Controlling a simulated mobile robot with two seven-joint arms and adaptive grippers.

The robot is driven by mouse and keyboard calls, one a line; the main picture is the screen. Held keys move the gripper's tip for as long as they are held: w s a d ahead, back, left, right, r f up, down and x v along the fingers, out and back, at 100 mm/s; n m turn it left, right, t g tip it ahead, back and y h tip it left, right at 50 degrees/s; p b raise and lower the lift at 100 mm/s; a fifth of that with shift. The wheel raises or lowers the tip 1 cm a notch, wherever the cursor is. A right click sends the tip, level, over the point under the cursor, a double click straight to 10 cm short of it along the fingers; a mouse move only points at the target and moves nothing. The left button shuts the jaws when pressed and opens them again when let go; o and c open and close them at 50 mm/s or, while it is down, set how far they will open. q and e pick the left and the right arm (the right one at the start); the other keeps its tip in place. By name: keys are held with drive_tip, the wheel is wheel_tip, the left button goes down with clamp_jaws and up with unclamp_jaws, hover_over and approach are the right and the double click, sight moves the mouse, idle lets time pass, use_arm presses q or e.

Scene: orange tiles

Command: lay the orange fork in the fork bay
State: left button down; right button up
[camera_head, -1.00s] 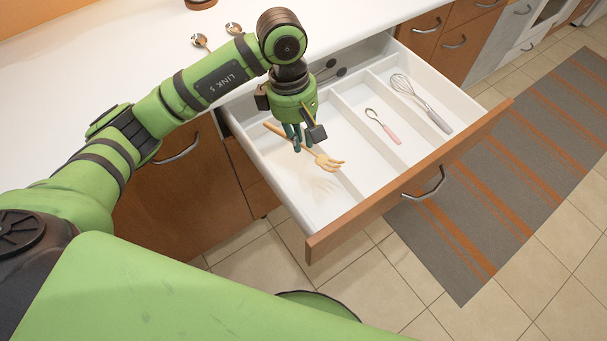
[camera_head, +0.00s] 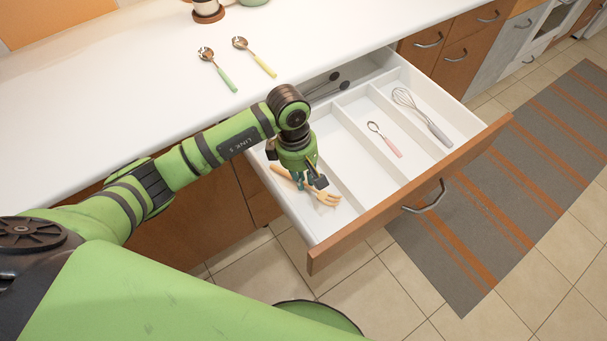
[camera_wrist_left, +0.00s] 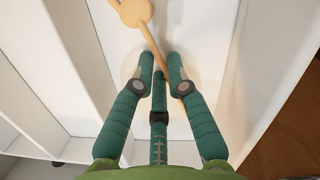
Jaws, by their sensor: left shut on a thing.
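The orange fork (camera_head: 324,197) is in my left gripper (camera_head: 309,185), over the leftmost long bay (camera_head: 315,226) of the open drawer. Its tines point toward the drawer front and its handle toward the left wall. In the left wrist view the fork (camera_wrist_left: 133,12) runs between the green fingers (camera_wrist_left: 160,78), which are closed around its shaft. White bay floor and divider walls lie beneath and beside it. I cannot tell whether the fork touches the floor. The fingers hide its middle. My right gripper is not in view.
Other bays hold a pink-handled spoon (camera_head: 386,141) and a whisk (camera_head: 424,117). Dark utensils (camera_head: 322,83) lie at the back. A green-handled spoon (camera_head: 217,68), a yellow-handled spoon (camera_head: 254,56) and a cup (camera_head: 205,8) are on the counter (camera_head: 120,95). A striped rug (camera_head: 520,190) covers the floor at right.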

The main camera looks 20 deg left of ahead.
use_arm(q)
drive_tip(key=shift+f, duration=0.15)
drive_tip(key=c, duration=1.2)
unclamp_jaws()
drive_tip(key=shift+c, duration=0.2)
drive_tip(key=shift+r, duration=0.3)
wheel_tip(320, 180, up, 12)
drive_tip(key=a+b, duration=0.1)
drive_tip(key=b, duration=0.1)
drive_tip(key=shift+w+a+f, duration=0.15)
drive_tip(key=shift+w+a, duration=0.1)
drive_tip(key=shift+a, duration=0.1)
